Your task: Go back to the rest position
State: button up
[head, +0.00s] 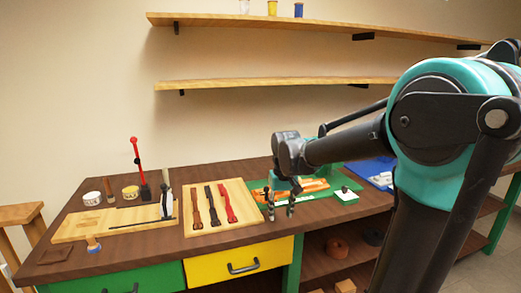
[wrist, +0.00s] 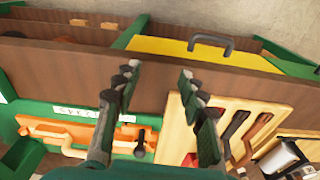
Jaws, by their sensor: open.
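My gripper (head: 281,203) hangs open and empty over the workbench, near the front edge. In the head view it is in front of the green fixture with orange parts (head: 308,187), just right of the board of straps. In the wrist view the two fingers of my gripper (wrist: 157,122) stand wide apart with nothing between them. Below them are the orange parts (wrist: 75,132) on the left and the pale wooden board (wrist: 180,128) on the right. My arm reaches in from the right of the head view and hides part of the bench.
A wooden board (head: 187,227) holds brown, black and red straps. Left of it are another board (head: 80,228), a red-handled tool (head: 136,155) and small tins (head: 92,198). A blue tray (head: 367,168) lies at the right. Two shelves (head: 270,83) run along the wall above.

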jog(key=s+d+f+m+t, duration=0.2)
jog(key=s+d+f+t, duration=0.1)
jog(key=s+d+f, duration=0.9)
jog(key=s+f, duration=0.1)
jog(key=s, duration=0.2)
jog(key=shift+d+m, duration=0.15)
jog(key=shift+m, duration=0.25)
